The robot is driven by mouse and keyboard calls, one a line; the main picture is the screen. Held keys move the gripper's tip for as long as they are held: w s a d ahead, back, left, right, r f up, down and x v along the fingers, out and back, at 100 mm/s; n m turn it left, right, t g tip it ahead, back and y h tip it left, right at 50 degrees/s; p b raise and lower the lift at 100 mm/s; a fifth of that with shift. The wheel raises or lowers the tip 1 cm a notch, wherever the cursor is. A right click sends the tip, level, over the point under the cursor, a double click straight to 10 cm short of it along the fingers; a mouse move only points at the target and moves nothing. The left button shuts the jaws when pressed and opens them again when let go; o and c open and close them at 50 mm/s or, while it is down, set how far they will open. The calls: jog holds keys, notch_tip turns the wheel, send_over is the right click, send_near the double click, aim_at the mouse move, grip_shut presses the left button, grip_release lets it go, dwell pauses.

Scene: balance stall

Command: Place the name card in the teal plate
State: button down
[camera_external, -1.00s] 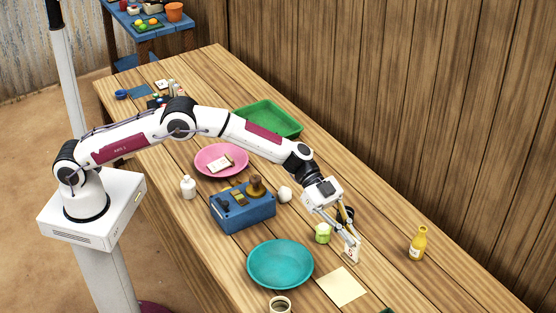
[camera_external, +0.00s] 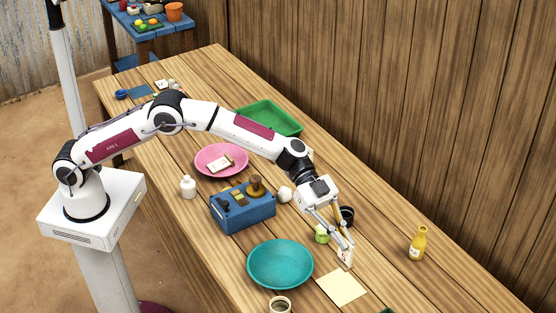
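The teal plate (camera_external: 280,284) is a wide, empty, dish-like plate near the front of the table. A small white card with a dark reddish mark (camera_external: 345,259) stands upright to its right, at my fingertips; it looks like the name card. My gripper (camera_external: 345,244) points down at this card, and its fingertips overlap the card's top edge. The fingers come close together there, but I cannot tell whether they are closed on the card. Its lower edge appears at or just above the table.
A flat cream sheet (camera_external: 342,287) lies just in front of the card. A green-and-white jar (camera_external: 322,234) and a dark round item (camera_external: 346,215) stand close to my fingers. A blue box (camera_external: 243,209), mug (camera_external: 280,304), yellow bottle (camera_external: 418,243) and pink plate (camera_external: 208,170) surround the area.

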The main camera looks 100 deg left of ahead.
jog(key=s+d+r+n+t+y, duration=0.1)
jog(key=s+d+r+n, duration=0.1)
jog(key=s+d+r, duration=0.45)
jog(key=s+a+f+n+t+y, duration=0.3)
jog(key=s+a+f+n+y, duration=0.4)
jog(key=s+a+f, duration=0.4)
jog(key=shift+s+a+f+y, duration=0.25)
jog(key=shift+s+a+y, duration=0.45)
jog(key=shift+y, duration=0.2)
dwell(0.5)
jog(key=shift+f, duration=0.1)
dwell(0.4)
jog(key=shift+f, duration=2.85)
jog(key=shift+f, duration=0.15)
jog(key=shift+f, duration=1.95)
